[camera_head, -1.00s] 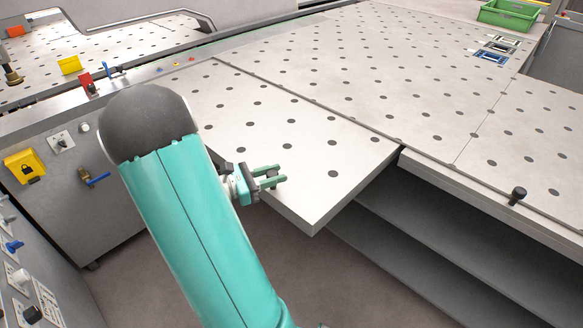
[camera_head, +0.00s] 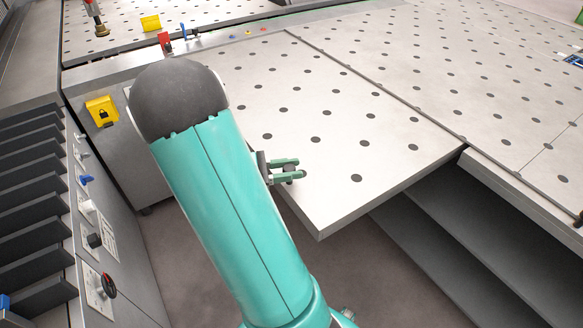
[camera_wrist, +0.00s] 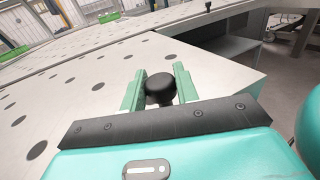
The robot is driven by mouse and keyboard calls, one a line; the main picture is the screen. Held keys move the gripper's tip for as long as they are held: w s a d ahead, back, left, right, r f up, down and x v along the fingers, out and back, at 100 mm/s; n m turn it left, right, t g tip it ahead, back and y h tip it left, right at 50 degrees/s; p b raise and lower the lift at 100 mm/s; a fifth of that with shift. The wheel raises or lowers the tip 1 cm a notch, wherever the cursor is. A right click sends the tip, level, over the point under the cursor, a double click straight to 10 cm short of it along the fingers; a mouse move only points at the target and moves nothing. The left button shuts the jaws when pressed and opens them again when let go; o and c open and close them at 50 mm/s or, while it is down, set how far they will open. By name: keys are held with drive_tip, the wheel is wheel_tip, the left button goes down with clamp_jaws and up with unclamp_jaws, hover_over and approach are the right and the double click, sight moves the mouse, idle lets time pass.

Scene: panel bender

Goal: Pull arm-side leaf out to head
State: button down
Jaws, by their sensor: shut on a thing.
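The arm-side leaf (camera_head: 335,150) is a pale perforated panel that juts out past the edge of the larger table, its front corner over the floor. In the wrist view the leaf (camera_wrist: 110,70) carries a black round knob (camera_wrist: 160,88). My gripper (camera_head: 298,170) is at the leaf's left edge in the head view. In the wrist view my gripper (camera_wrist: 158,78) has its two green fingers on either side of the knob, shut on it. My arm hides part of the leaf's left edge in the head view.
The main perforated table (camera_head: 470,70) lies behind the leaf, with open grey shelves (camera_head: 440,230) below its edge. A cabinet with a yellow lock box (camera_head: 102,111) and a control panel (camera_head: 95,240) stand at the left. Floor shows under the leaf.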

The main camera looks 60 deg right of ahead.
drive_tip(key=c, duration=1.1)
unclamp_jaws()
drive_tip(key=shift+w+a, duration=0.1)
drive_tip(key=shift+w, duration=0.05)
drive_tip(key=v, duration=1.3)
drive_tip(key=shift+w+a, duration=0.2)
drive_tip(key=shift+a, duration=0.05)
drive_tip(key=s+a+r+m+t+y, duration=0.2)
drive_tip(key=a+r+m+t+y, duration=0.1)
drive_tip(key=a+t, duration=0.3)
drive_tip(key=s+a+r+m+t+y, duration=0.3)
drive_tip(key=a+r+t+y, duration=0.2)
drive_tip(key=a, duration=0.3)
drive_tip(key=s+a+r+m+t+y, duration=0.2)
drive_tip(key=s+a+r+t+y, duration=0.1)
drive_tip(key=a+t, duration=0.4)
drive_tip(key=shift+a+r+m+t+y, duration=0.3)
drive_tip(key=shift+a+r+m+y, duration=0.15)
drive_tip(key=shift+r+y, duration=0.3)
